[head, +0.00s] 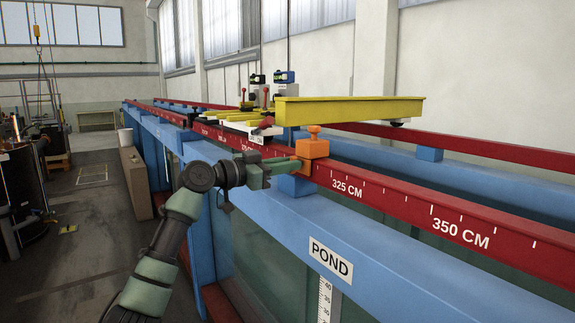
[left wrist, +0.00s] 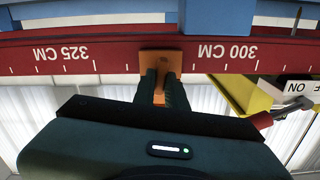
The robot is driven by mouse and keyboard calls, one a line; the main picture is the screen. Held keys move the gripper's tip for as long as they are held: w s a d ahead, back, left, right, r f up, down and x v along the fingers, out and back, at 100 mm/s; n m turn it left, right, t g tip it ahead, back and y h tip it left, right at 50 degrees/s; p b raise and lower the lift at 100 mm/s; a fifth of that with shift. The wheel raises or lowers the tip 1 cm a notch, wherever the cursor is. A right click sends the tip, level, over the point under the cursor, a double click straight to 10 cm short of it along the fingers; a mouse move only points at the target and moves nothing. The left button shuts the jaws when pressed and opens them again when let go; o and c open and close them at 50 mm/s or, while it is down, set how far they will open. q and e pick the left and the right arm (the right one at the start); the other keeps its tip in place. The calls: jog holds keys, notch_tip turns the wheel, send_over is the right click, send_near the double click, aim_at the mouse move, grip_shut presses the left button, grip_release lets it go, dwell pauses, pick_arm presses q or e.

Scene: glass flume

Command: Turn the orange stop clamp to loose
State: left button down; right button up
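The orange stop clamp (head: 312,150) sits on the red rail (head: 380,195), left of the 325 CM mark in the head view, with a round knob on top. My left gripper (head: 292,168) is at its near side. In the left wrist view, which is upside down, the clamp (left wrist: 160,62) lies between the 325 and 300 CM marks. The left fingers (left wrist: 162,82) stand on either side of an orange lever jutting from the clamp, with no clear gap beside it. The fingers partly hide the lever. My right gripper is not in view.
A yellow beam (head: 350,110) on a carriage reaches over the rail just above and behind the clamp. A red-handled part (left wrist: 262,120) is beside the fingers in the left wrist view. The blue flume edge (head: 260,210) runs below.

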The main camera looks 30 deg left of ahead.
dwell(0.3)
pick_arm(q)
jog(key=n+p, duration=0.1)
jog(key=n, duration=0.4)
jog(key=n+p, duration=0.1)
jog(key=n, duration=0.4)
jog(key=n+p, duration=0.2)
jog(key=n, duration=0.3)
jog(key=shift+w+a+f, duration=0.1)
jog(key=shift+a+f, duration=0.05)
jog(key=shift+a, duration=0.1)
jog(key=shift+n, duration=0.3)
jog(key=c, duration=1.4)
grip_release()
jog(key=shift+c, duration=0.2)
